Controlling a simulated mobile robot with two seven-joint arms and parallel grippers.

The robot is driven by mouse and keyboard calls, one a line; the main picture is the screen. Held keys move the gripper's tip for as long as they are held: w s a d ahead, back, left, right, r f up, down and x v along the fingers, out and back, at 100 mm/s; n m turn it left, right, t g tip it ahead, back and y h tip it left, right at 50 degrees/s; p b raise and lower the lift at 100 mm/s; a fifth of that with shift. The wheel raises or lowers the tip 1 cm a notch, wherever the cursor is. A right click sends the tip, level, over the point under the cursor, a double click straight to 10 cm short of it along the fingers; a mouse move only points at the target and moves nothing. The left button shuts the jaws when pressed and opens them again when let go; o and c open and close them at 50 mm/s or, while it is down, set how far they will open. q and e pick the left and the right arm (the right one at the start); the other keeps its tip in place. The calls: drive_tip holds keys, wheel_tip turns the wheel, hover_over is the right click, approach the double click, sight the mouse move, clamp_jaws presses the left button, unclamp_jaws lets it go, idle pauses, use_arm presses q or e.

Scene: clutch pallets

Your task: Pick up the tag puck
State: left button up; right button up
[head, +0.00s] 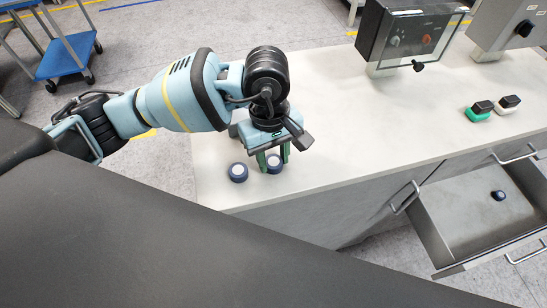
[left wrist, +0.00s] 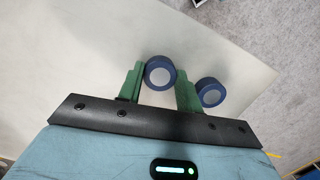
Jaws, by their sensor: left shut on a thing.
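Two round dark blue pucks with white tops are near the front left corner of the counter. My left gripper (head: 274,158) points down, its green fingers shut on one tag puck (head: 275,164). In the left wrist view this puck (left wrist: 160,72) sits between the fingertips (left wrist: 159,83). I cannot tell whether it still touches the counter. The second puck (head: 238,172) stands just to the left of the gripper; it also shows in the left wrist view (left wrist: 211,92), outside the fingers. My right gripper is out of view.
The pale counter (head: 340,120) is clear to the right of the gripper. An open grey drawer (head: 433,232) holds another small dark blue puck (head: 498,195).

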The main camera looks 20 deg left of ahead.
sight(276, 163)
use_arm(q)
drive_tip(key=shift+r, duration=0.15)
